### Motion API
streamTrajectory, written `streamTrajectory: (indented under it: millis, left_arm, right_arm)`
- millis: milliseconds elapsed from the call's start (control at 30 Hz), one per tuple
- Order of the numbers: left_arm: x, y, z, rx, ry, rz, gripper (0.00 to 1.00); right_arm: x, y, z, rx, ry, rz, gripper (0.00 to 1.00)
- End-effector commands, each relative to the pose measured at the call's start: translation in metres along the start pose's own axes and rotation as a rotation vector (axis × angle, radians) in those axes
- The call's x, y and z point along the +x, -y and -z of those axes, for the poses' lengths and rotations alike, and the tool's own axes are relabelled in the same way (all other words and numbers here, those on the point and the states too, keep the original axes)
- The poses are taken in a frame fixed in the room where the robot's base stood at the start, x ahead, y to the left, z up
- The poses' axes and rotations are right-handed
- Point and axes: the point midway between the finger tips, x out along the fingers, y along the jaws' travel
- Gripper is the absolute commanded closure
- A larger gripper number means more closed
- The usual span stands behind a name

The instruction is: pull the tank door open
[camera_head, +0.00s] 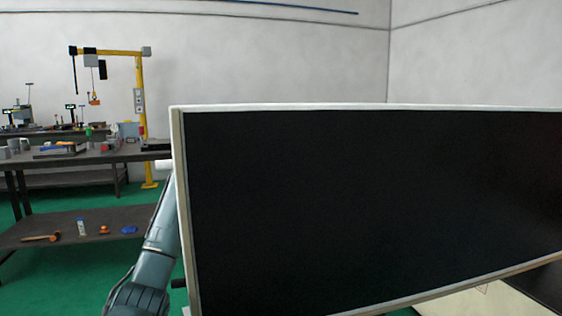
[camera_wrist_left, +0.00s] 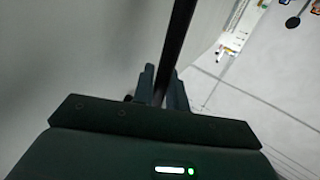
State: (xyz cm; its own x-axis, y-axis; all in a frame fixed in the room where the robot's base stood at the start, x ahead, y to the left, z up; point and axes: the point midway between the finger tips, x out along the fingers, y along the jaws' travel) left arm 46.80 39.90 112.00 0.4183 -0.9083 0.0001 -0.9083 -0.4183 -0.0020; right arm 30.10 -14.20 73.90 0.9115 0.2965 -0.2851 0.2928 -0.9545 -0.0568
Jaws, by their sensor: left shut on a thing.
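The tank door, a large black panel (camera_head: 370,200) with a pale frame, fills the middle and right of the head view. It stands out at an angle, close in front of me. My left arm rises from the lower left and passes behind the door's left edge, so its gripper is hidden in the head view. In the left wrist view my left gripper (camera_wrist_left: 162,82) is shut on a long dark bar, the door handle (camera_wrist_left: 181,35), which runs between its fingers. A pale surface lies beside the bar. My right gripper is not in view.
A dark workbench (camera_head: 90,156) with tools stands at the left, with a lower shelf (camera_head: 85,222) holding several small items. A yellow hoist post (camera_head: 141,105) stands behind it. Green floor (camera_head: 75,280) shows at the lower left. The door hides most of what lies behind it.

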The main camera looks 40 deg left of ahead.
Motion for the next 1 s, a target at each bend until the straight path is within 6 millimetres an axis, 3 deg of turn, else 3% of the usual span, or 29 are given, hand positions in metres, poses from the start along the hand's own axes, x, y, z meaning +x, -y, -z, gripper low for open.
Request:
streamTrajectory:
  millis: [633, 667, 700, 867, 1000]
  left_arm:
    - [-0.0005, 0.0, -0.0041, -0.007, 0.01, -0.011, 1.0]
    - [-0.0006, 0.0, -0.0041, -0.006, 0.01, -0.011, 0.84]
    - [-0.0006, 0.0, -0.0038, -0.006, 0.009, -0.011, 0.81]
    - [-0.0005, -0.0001, -0.0024, -0.003, 0.006, -0.01, 0.68]
    - [-0.0004, -0.0003, -0.0016, -0.002, 0.004, -0.01, 0.68]
  right_arm:
    - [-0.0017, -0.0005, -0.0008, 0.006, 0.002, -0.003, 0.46]
    - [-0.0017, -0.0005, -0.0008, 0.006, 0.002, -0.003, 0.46]
    - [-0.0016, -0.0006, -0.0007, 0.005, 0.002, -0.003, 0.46]
    - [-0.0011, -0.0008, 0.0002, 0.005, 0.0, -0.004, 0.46]
    - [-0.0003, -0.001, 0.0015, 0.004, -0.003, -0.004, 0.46]
